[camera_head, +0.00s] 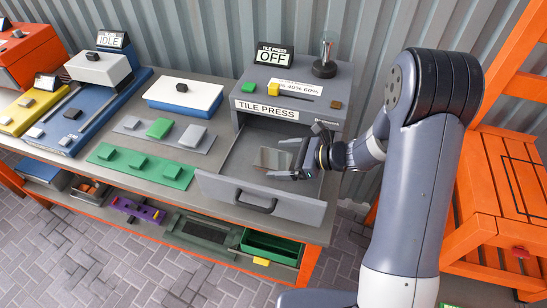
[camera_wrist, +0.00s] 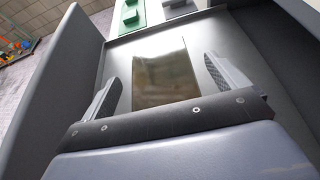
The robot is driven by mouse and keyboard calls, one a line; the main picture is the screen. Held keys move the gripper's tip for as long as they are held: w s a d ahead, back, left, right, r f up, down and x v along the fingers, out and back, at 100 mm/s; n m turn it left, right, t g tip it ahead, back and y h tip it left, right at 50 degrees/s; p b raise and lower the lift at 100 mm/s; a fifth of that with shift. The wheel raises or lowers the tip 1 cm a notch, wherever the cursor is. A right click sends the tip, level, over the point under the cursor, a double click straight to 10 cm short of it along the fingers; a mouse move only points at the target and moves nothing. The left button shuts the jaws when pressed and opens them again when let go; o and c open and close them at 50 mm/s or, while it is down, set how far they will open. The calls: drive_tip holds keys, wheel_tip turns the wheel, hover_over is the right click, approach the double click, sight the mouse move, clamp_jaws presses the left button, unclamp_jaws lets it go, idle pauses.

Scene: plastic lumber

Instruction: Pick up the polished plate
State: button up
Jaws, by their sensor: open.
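The polished plate (camera_head: 273,158) is a shiny, grey-brown square lying flat in the open drawer of the tile press (camera_head: 318,88). In the wrist view the plate (camera_wrist: 165,72) lies between and ahead of my two fingers, and its near edge is partly hidden by the gripper body. My gripper (camera_head: 285,160) is inside the drawer area at the plate's right side, with its fingers apart and nothing held. In the wrist view my gripper (camera_wrist: 168,85) has a finger on either side of the plate. I cannot tell whether the fingers touch it.
The drawer front (camera_head: 262,200) with its dark handle and the drawer side walls surround the plate. A green tray (camera_head: 140,165) and a grey tray (camera_head: 165,133) with blocks lie left of the drawer. An orange rack (camera_head: 510,190) stands at the right.

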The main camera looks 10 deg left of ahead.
drive_tip(key=c, duration=1.2)
